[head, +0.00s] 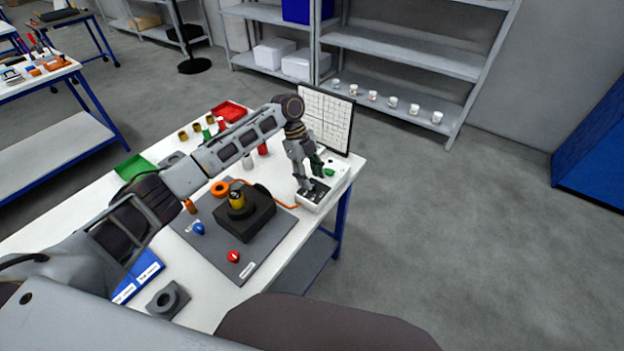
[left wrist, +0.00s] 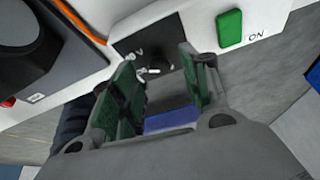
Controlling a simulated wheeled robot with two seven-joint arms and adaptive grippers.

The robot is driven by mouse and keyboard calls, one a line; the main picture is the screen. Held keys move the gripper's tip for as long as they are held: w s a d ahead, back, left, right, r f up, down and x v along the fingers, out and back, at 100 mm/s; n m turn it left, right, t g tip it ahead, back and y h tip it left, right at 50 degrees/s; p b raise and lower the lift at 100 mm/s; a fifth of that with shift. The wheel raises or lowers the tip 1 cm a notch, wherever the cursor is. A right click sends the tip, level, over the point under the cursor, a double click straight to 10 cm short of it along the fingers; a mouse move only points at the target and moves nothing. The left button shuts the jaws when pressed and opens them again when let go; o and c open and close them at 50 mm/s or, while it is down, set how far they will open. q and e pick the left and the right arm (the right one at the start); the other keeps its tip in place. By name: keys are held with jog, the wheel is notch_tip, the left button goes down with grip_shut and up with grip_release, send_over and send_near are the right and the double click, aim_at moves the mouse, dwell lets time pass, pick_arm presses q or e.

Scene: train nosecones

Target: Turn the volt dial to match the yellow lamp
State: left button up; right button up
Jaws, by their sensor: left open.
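The white supply box (head: 311,205) stands at the right end of the table. My left gripper (head: 314,177) reaches down over it, with its fingers apart. In the left wrist view the dark dial panel (left wrist: 128,47) carries a "V" mark, and the black volt dial (left wrist: 163,60) with a pale pointer lies between the open fingers (left wrist: 165,82). I cannot tell whether the fingers touch it, and the dial's setting is not readable. The yellow lamp (head: 237,200) stands upright in a black socket block (head: 246,222). My right gripper is not in view.
A green ON switch (left wrist: 230,28) sits beside the dial. An orange cable (head: 283,205) runs to the box. A blue lamp (head: 198,229) and a red lamp (head: 233,256) lie on the grey mat (head: 262,252). A gridded board (head: 326,117) stands behind the box.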

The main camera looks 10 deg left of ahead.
pick_arm(q)
jog(key=v, duration=1)
dwell(0.5)
